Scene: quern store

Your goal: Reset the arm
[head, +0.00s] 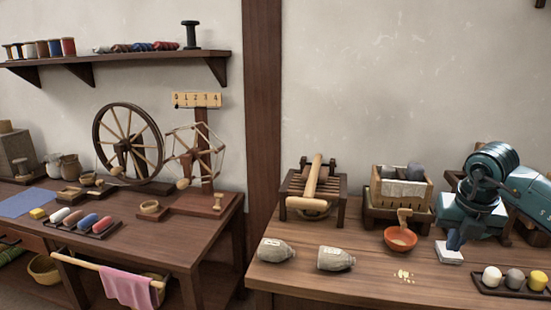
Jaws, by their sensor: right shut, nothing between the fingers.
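My teal right arm comes in from the right over the right-hand table (300,282). My right gripper (454,240) points down with its fingers shut and empty. It is just above or touching a small white block (449,254) on the table; I cannot tell which. An orange bowl (400,241) with a wooden scoop stands to the left of the gripper. My left gripper is not in view.
A tray (512,293) with white, grey and yellow pieces lies at the front right. Two grey sacks (336,259) lie at the left of this table. A slatted wooden stand (297,202) and a wooden crate (398,213) stand behind. The table's front middle is mostly clear.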

